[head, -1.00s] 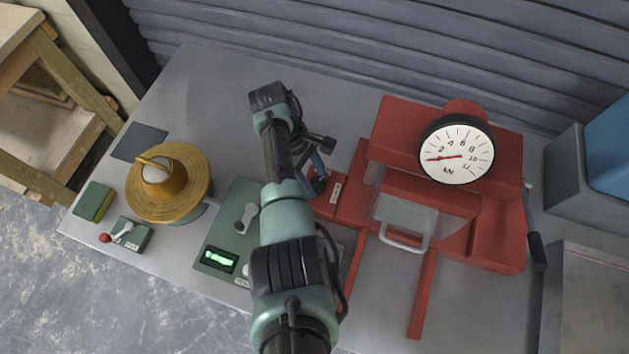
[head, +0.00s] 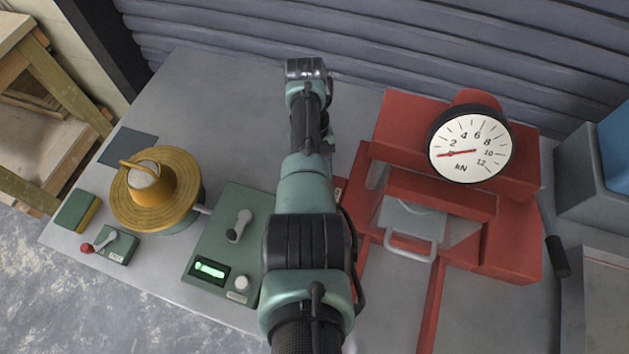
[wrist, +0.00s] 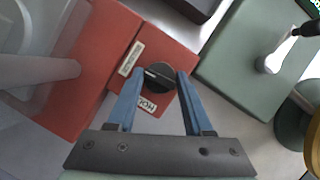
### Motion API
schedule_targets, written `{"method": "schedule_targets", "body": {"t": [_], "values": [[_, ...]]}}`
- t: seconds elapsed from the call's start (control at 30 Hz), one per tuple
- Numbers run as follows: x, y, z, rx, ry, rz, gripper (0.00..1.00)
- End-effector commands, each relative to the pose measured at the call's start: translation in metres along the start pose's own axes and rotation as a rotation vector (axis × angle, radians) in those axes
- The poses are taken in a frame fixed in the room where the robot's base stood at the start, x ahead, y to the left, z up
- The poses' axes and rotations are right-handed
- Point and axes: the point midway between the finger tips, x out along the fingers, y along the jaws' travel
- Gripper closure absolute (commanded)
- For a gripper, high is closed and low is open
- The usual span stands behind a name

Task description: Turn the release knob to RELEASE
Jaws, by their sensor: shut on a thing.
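The release knob (wrist: 160,76) is a round black knob with a pale pointer line, on a red plate (wrist: 183,60) of the press in the wrist view. The line points left and slightly up, toward a white label (wrist: 131,57) whose text is too small to read. A HOLD label (wrist: 148,105) sits below the knob. My gripper (wrist: 160,82) has its two blue fingers on either side of the knob, shut on it. In the head view my arm hides the knob and the fingertips.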

Motion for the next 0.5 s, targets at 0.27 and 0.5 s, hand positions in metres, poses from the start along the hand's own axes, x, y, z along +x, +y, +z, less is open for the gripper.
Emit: {"method": "schedule_targets", "body": {"t": [0.27, 0.5], "values": [[-0.0006, 0.0006, -0.0007, 0.087, 0.003, -0.038, 1.0], [-0.0008, 0.0007, -0.0006, 0.106, 0.004, -0.045, 1.0]]}}
